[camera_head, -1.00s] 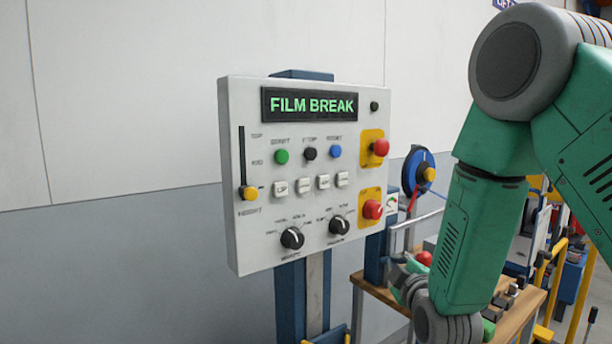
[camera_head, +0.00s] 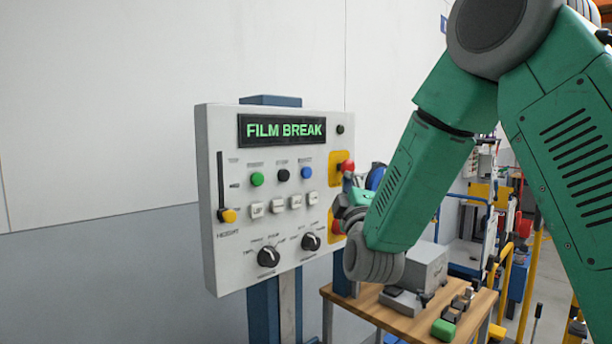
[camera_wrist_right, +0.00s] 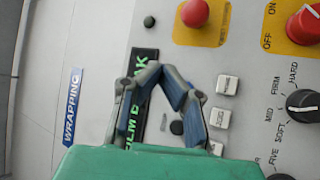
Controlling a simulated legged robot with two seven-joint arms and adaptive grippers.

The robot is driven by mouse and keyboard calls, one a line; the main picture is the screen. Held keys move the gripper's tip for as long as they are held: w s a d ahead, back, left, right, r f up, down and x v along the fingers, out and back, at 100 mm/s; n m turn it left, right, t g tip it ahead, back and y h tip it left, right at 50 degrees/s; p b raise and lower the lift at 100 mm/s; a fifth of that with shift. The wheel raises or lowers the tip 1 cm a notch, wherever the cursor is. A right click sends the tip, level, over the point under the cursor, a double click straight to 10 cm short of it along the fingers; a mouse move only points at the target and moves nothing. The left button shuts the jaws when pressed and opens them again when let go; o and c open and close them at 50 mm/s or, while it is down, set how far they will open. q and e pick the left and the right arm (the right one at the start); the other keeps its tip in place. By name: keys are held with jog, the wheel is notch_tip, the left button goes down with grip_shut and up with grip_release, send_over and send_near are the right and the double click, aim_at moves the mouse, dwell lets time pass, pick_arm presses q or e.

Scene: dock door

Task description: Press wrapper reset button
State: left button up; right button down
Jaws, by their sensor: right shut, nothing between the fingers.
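The white wrapper control panel (camera_head: 225,265) faces me, its display (camera_head: 282,130) reading FILM BREAK in green. The blue reset button (camera_head: 306,172) sits at the right end of a row with a green button (camera_head: 257,179) and a black button (camera_head: 283,175). My right gripper (camera_head: 347,182) is in front of the panel's right edge, right of the blue button, partly hiding the red controls. In the right wrist view its fingers (camera_wrist_right: 161,72) are closed together and empty over the panel, with the black button between them; I cannot make out the blue button there. My left gripper is not in view.
A red mushroom button (camera_head: 347,167) on a yellow plate is close to my right gripper. A red rotary switch (camera_wrist_right: 305,25) shows in the wrist view. Black knobs (camera_head: 268,256) sit low on the panel. A wooden table (camera_head: 400,322) with a grey box stands behind my arm.

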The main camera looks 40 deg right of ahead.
aim_at(307, 173)
jog(key=w, duration=0.6)
jog(key=w+a, duration=0.1)
jog(key=w, duration=0.1)
jog(key=shift+w+a, duration=0.1)
jog(key=shift+w, duration=0.3)
jog(key=shift+r, duration=0.1)
dwell(0.4)
jog(key=shift+w, duration=0.1)
dwell(0.6)
jog(key=shift+w+p, duration=0.15)
jog(key=shift+p, duration=0.15)
jog(key=shift+w, duration=0.1)
